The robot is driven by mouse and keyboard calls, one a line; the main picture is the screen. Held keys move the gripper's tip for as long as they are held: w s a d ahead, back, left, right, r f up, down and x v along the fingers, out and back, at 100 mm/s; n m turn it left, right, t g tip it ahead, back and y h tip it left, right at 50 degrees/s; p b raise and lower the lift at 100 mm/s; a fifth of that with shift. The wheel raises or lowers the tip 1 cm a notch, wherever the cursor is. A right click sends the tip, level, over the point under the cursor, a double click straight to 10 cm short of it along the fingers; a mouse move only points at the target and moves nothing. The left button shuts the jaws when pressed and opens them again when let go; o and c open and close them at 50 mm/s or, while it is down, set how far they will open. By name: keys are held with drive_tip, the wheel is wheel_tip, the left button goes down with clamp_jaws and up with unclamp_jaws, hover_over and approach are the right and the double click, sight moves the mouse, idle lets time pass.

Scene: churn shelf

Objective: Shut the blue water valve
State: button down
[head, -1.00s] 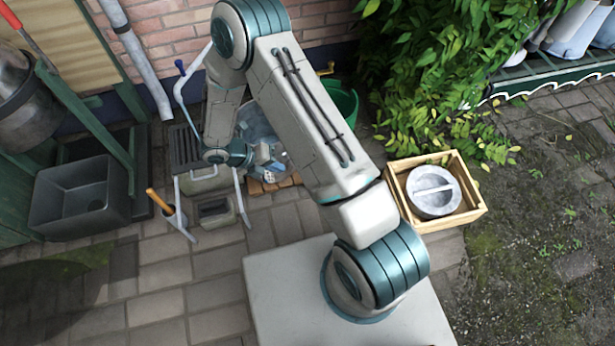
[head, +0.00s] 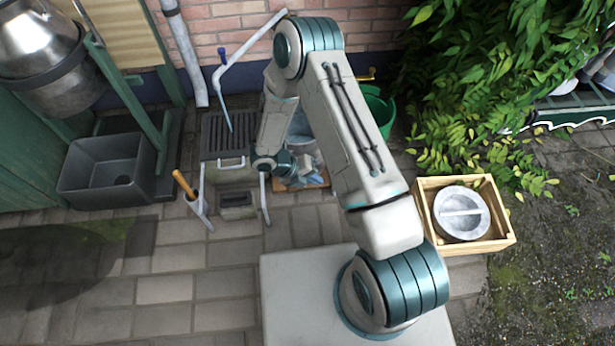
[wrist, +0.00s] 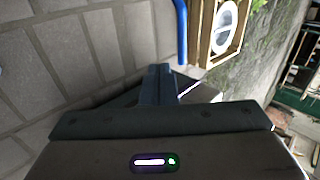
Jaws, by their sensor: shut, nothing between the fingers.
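The blue valve handle (head: 222,55) stands upright on a pale bent pipe (head: 252,47) by the brick wall, in the head view. A thin blue stream (head: 227,112) runs from the pipe's end down to a dark grate. My gripper (head: 305,172) is low, to the right of and below the valve, apart from it; its fingers are small and hard to make out there. In the wrist view my gripper (wrist: 155,85) is shut and empty. A curved blue rod (wrist: 181,30) shows just beyond its fingers; I cannot tell whether it is the valve handle.
The slotted grate (head: 228,135) lies below the pipe. A green bucket (head: 378,108) stands behind my arm. A wooden crate (head: 512,242) with a round grey lid is at right, a dark basin (head: 105,172) at left.

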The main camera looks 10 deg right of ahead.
drive_tip(key=d+f+b, duration=0.2)
drive_tip(key=d+f, duration=0.1)
drive_tip(key=d, duration=0.3)
drive_tip(key=shift+d+f, duration=0.2)
